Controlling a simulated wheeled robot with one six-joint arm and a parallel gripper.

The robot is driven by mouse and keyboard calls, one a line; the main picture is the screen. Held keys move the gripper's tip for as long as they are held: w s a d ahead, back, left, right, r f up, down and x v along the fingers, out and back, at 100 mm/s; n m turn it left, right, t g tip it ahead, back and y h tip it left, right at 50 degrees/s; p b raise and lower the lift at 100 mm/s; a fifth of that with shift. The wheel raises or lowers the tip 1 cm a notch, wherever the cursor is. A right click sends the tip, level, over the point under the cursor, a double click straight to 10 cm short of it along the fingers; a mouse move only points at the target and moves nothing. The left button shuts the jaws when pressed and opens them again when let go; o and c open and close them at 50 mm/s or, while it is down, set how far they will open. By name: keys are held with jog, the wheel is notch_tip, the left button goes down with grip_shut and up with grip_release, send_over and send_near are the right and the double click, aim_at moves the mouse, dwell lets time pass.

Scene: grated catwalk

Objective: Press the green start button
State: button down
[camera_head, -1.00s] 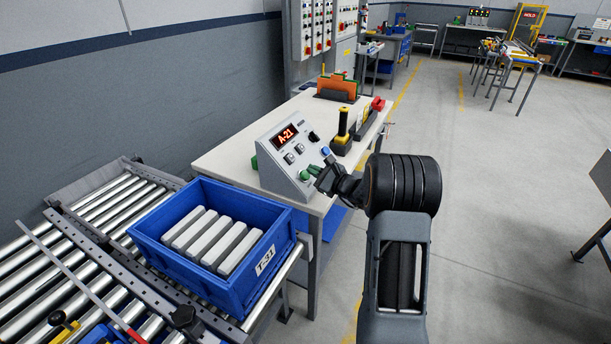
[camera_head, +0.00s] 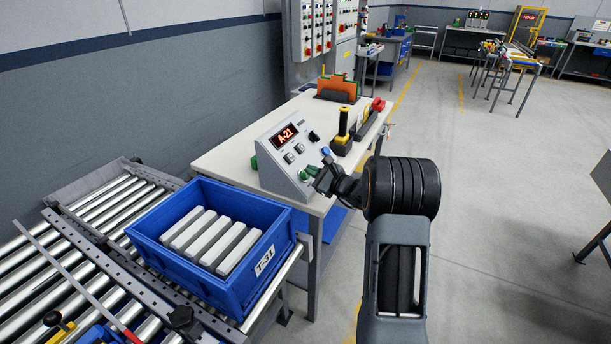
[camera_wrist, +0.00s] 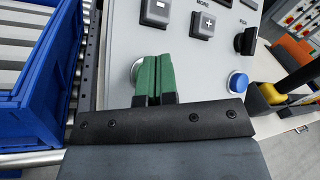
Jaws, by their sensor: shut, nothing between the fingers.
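The green start button (camera_head: 303,175) sits at the lower front of a grey sloped control box with a red "A-21" display (camera_head: 287,135). My gripper (camera_head: 312,171) is at the button, its fingertips overlapping or right beside it. In the wrist view my two green-tipped fingers (camera_wrist: 155,80) are together with nothing between them. They cover most of the button there; only part of its silver ring (camera_wrist: 135,70) shows at their left. I cannot tell whether the fingertips touch the button or whether it is pressed in.
A blue button (camera_wrist: 237,82), a black knob (camera_wrist: 245,40) and grey plus (camera_wrist: 203,25) and minus (camera_wrist: 155,11) keys share the panel. A blue crate (camera_head: 205,280) with several pale bars stands on the roller conveyor at left. A yellow-black tool (camera_head: 343,125) stands behind the box.

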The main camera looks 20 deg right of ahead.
jog(key=shift+w+a+f+b, duration=0.4)
jog(key=shift+f+b, duration=0.25)
jog(key=shift+b, duration=0.15)
dwell(0.7)
jog(key=shift+r, duration=0.1)
dwell(0.3)
jog(key=shift+s+d+r+p, duration=0.4)
jog(key=shift+s+d+r, duration=0.2)
jog(key=shift+r, duration=0.2)
jog(key=shift+r, duration=0.1)
jog(key=s+d+r+p, duration=0.1)
jog(key=s+d+r, duration=0.1)
jog(key=r, duration=0.1)
jog(key=shift+s+d+r+p, duration=0.2)
jog(key=shift+s+p, duration=0.15)
jog(key=shift+f, duration=0.1)
dwell(0.7)
